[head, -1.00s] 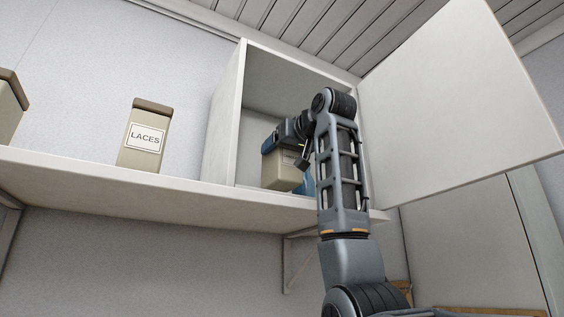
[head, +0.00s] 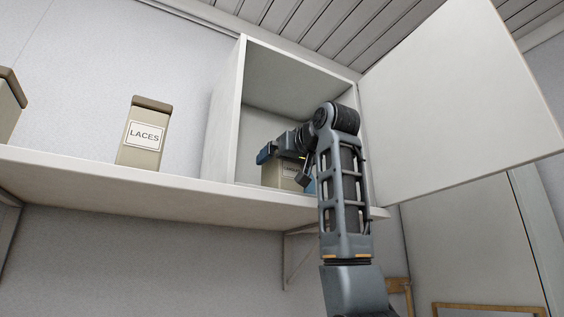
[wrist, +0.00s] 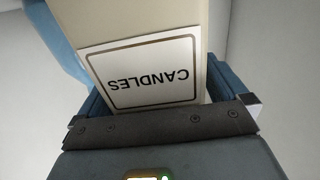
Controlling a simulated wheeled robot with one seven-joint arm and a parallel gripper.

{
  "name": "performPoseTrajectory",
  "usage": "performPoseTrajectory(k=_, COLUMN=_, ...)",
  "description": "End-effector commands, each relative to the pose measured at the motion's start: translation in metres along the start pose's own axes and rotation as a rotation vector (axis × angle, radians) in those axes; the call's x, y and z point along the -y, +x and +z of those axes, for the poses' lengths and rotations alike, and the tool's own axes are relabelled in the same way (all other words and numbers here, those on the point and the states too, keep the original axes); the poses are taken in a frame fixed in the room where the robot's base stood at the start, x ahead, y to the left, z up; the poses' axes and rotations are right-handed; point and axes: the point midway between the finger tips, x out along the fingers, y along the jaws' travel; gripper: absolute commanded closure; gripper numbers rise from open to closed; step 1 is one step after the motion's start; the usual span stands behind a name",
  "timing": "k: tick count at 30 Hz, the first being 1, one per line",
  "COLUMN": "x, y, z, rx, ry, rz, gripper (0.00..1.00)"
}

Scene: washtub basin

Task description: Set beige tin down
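The beige tin (head: 272,176) stands inside the open wall cabinet, near its front, partly hidden by my arm and gripper. In the wrist view, the tin (wrist: 150,22) appears upside down with a label reading CANDLES. My gripper (head: 282,158) is at the upper part of the tin. In the wrist view, its fingers (wrist: 155,95) stand wide on both sides of the tin and look open, with a narrow gap at the right finger. The tin looks upright on the cabinet floor; its base is not clearly visible.
A blue thing (head: 310,186) stands close to the tin's right, mostly hidden by my arm. The cabinet door (head: 455,100) is swung open at right. The LACES tin (head: 143,137) and another tin (head: 8,104) stand on the shelf (head: 120,188) at left.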

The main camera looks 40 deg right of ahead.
Motion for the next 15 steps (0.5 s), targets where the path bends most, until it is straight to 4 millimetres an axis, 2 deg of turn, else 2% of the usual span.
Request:
performPoseTrajectory(k=8, x=0.0, y=0.0, z=-0.005, rx=0.0, ry=0.0, rz=0.0, gripper=0.0)
performPoseTrajectory(k=11, x=0.0, y=-0.01, z=-0.002, rx=-0.003, ry=0.0, rz=0.0, gripper=0.0)
performPoseTrajectory(k=15, x=0.0, y=-0.035, z=-0.001, rx=-0.005, ry=-0.001, rz=0.0, gripper=0.0)
